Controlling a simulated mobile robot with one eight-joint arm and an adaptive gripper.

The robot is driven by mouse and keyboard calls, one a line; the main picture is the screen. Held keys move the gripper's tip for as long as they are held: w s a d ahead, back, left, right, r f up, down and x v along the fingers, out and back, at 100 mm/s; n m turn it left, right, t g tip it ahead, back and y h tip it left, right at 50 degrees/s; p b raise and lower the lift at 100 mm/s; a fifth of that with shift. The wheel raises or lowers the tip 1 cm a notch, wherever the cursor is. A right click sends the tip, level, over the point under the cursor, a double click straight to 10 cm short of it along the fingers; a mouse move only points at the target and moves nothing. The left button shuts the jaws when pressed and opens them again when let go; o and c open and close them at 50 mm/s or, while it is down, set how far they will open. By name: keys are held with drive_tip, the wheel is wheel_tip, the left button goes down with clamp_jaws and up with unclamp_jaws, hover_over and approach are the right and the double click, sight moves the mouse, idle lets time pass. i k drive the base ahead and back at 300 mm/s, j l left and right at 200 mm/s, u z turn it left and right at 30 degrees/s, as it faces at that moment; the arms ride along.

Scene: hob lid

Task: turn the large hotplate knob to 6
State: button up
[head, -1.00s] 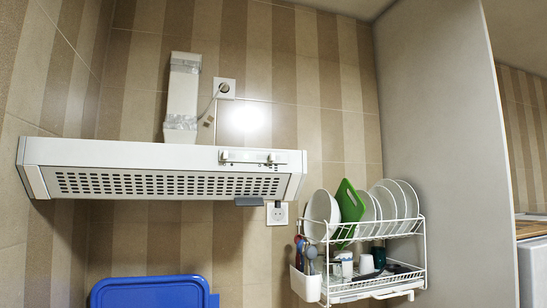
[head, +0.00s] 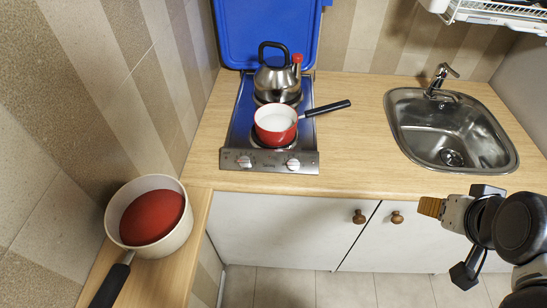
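The hob (head: 266,162) is a two-plate unit with a steel front panel, set on the wooden worktop under a raised blue lid. Its panel carries two white knobs, a left knob (head: 243,161) and a right knob (head: 293,163). The markings are too small to read, so I cannot tell which knob serves the large hotplate or where either points. My gripper (head: 431,207) is at the lower right, in front of the cupboards and well apart from the knobs. Its tan tip points left. I cannot tell how its fingers stand.
A steel kettle (head: 277,80) stands on the rear plate. A red pan (head: 275,124) stands on the front one, its black handle reaching right. A cream pot (head: 149,216) with red contents is at the lower left. A sink (head: 452,128) lies right; the worktop between is clear.

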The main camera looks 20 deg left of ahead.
sight(244, 162)
drive_tip(key=u, duration=1.5)
drive_tip(key=l+u, duration=0.3)
drive_tip(key=l, duration=1.15)
